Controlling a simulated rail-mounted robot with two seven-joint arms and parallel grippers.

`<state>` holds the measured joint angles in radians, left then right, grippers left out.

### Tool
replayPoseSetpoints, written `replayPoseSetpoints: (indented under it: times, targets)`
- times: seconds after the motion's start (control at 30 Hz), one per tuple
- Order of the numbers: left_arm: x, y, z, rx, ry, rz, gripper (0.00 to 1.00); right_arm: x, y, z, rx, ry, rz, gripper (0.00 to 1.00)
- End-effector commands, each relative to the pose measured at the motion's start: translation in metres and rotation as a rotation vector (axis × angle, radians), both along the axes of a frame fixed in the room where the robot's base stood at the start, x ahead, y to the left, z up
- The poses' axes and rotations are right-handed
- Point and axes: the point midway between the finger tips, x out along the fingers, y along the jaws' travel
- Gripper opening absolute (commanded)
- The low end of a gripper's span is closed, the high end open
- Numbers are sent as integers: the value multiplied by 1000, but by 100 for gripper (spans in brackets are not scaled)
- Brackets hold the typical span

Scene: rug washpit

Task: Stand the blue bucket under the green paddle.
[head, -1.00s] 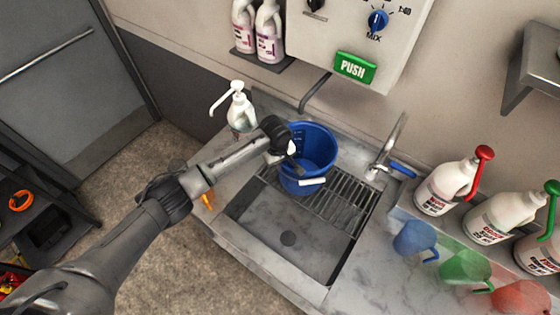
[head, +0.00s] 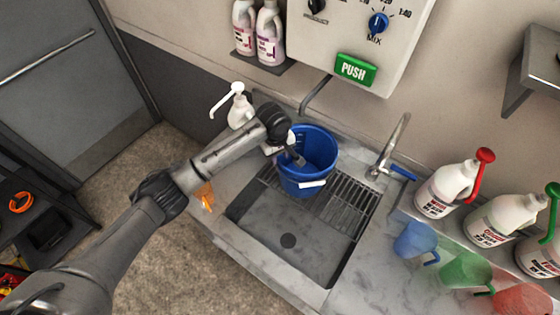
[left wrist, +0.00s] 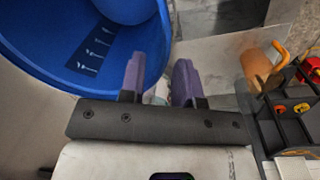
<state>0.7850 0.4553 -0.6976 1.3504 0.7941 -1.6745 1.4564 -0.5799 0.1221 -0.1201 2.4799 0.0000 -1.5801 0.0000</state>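The blue bucket (head: 320,152) stands upright over the slatted grate at the back of the sink, below and left of the green paddle marked PUSH (head: 355,69). My left gripper (head: 294,157) is at the bucket's left rim. I see no clear contact with the wall. The paddle is on the front of a white wall dispenser (head: 355,30). My right gripper is not in view.
A dark spout (head: 315,93) hangs from the dispenser just behind the bucket. A white pump bottle (head: 240,110) stands behind my left wrist. A tap (head: 390,150), several jugs and coloured scoops (head: 415,240) stand to the right. The front sink basin (head: 285,245) is clear.

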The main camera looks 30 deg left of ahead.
Motion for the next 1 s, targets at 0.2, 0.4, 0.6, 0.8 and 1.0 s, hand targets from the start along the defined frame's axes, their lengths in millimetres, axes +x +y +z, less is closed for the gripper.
replayPoseSetpoints:
  times: [0.2, 0.4, 0.6, 0.8, 1.0]
  targets:
    - [-2, 2, 36, -1, -2, -1, 30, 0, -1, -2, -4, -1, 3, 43]
    - [-4, 3, 56, 0, -2, 1, 30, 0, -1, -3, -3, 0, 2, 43]
    - [-4, 4, 62, 0, 0, 1, 30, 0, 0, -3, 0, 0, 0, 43]
    - [-9, 0, 55, -3, -1, -22, 30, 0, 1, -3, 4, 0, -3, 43]
    - [-51, -31, 4, -19, -29, -235, 30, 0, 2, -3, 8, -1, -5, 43]
